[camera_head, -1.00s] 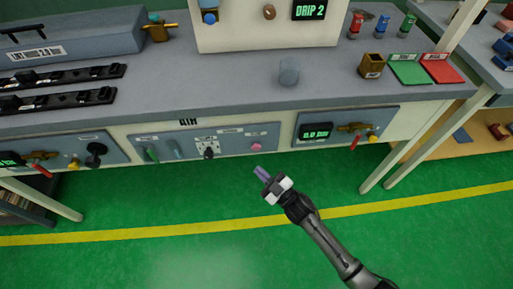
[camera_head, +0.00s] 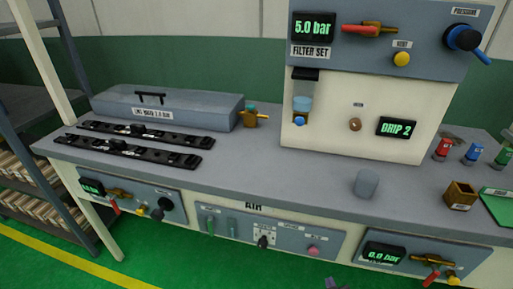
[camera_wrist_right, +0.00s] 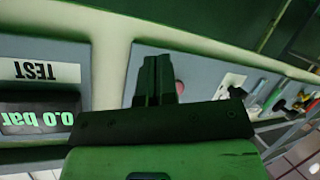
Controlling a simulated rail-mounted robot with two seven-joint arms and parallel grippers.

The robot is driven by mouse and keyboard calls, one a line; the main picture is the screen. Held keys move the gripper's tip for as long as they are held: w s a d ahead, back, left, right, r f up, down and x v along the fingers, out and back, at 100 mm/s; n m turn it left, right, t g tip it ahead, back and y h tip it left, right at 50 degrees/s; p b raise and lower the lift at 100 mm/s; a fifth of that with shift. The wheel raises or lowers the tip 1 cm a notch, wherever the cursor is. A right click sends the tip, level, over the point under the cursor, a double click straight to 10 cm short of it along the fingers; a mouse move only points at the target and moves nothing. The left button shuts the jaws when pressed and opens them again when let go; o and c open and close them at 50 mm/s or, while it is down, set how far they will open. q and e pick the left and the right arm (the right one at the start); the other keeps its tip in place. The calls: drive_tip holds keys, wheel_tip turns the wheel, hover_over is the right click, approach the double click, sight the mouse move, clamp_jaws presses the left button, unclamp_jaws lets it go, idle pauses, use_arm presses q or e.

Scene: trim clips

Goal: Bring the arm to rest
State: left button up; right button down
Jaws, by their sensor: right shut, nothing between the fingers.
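My right gripper (camera_head: 333,283) barely shows at the bottom edge of the head view, as a small purplish tip in front of the bench. In the right wrist view its two dark fingers (camera_wrist_right: 158,80) are together, with nothing between them. They are in front of the bench's front panel, and a pink button (camera_wrist_right: 180,87) shows just beside them. I cannot tell the exact gap to the panel. The rest of the right arm is out of the head view. My left gripper is in neither view.
The grey workbench (camera_head: 290,185) carries a lidded case (camera_head: 170,107), two black clip rails (camera_head: 130,150), a grey cup (camera_head: 366,184) and a filter station (camera_head: 345,125). A front panel with a 0.0 bar display (camera_head: 385,252) has protruding valves. Green floor lies in front.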

drive_tip(key=s+r+m+g+p, duration=0.1)
drive_tip(key=s+r+g+p, duration=0.2)
drive_tip(key=s+r+p, duration=0.6)
drive_tip(key=s+a+r+m+g+p, duration=0.1)
drive_tip(key=s+r+g+p, duration=0.35)
drive_tip(key=s, duration=0.85)
drive_tip(key=s+r+m+g+p, duration=0.1)
drive_tip(key=s+r+g+p, duration=0.2)
drive_tip(key=s+r+p, duration=0.55)
wheel_tip(320, 180, up, 35)
drive_tip(key=s+p, duration=0.1)
drive_tip(key=p, duration=3.4)
drive_tip(key=shift+s, duration=0.15)
drive_tip(key=shift+f, duration=0.15)
